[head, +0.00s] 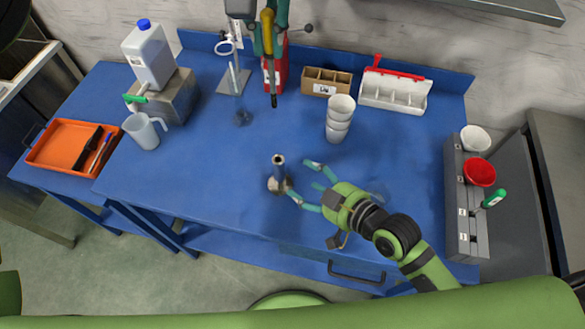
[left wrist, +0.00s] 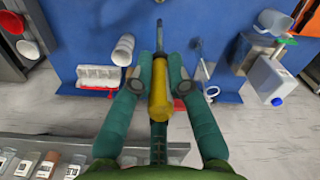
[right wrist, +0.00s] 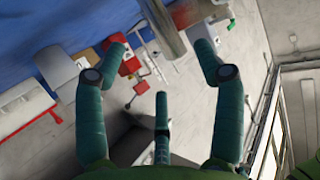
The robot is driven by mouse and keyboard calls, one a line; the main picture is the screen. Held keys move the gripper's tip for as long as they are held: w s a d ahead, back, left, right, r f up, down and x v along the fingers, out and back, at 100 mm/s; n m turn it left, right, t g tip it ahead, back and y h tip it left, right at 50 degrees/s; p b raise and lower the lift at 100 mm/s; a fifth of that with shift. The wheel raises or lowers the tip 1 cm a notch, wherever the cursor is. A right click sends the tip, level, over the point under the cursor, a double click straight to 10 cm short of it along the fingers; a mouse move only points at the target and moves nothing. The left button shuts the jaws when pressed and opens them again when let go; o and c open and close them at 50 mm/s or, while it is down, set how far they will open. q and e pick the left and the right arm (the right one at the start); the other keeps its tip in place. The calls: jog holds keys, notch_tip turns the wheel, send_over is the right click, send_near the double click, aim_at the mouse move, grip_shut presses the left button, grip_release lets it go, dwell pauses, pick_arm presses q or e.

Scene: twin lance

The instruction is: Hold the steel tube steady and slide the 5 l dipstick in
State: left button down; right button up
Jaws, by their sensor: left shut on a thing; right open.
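The steel tube (head: 280,168) stands upright on a round foot near the table's front middle. In the right wrist view the tube (right wrist: 163,20) shows at the top, between and beyond the fingers. My right gripper (head: 303,180) is open, with its two fingertips to the right of the tube and apart from it. My left gripper (head: 268,24) is shut on the yellow handle of the dipstick (left wrist: 160,98). The dipstick (head: 273,95) points downward with a dark tip, farther back than the tube and above the table. Its volume marking is not readable.
A clear cylinder stand (head: 241,114) and a red object (head: 281,72) are at the back. Stacked white cups (head: 338,120) stand right of centre. A grey rack (head: 455,220) is at the right, a white jug (head: 144,131) and orange tray (head: 70,128) at the left.

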aim_at(282, 167)
jog(key=x, duration=0.9)
jog(key=shift+w+a+f, duration=0.15)
jog(key=shift+w+f, duration=0.05)
jog(key=c, duration=1.3)
pick_arm(q)
jog(key=f+m, duration=0.2)
jog(key=f, duration=0.2)
jog(key=f+m, duration=0.2)
jog(key=f, duration=0.3)
jog(key=shift+w+f, duration=0.2)
jog(key=shift+f, duration=0.1)
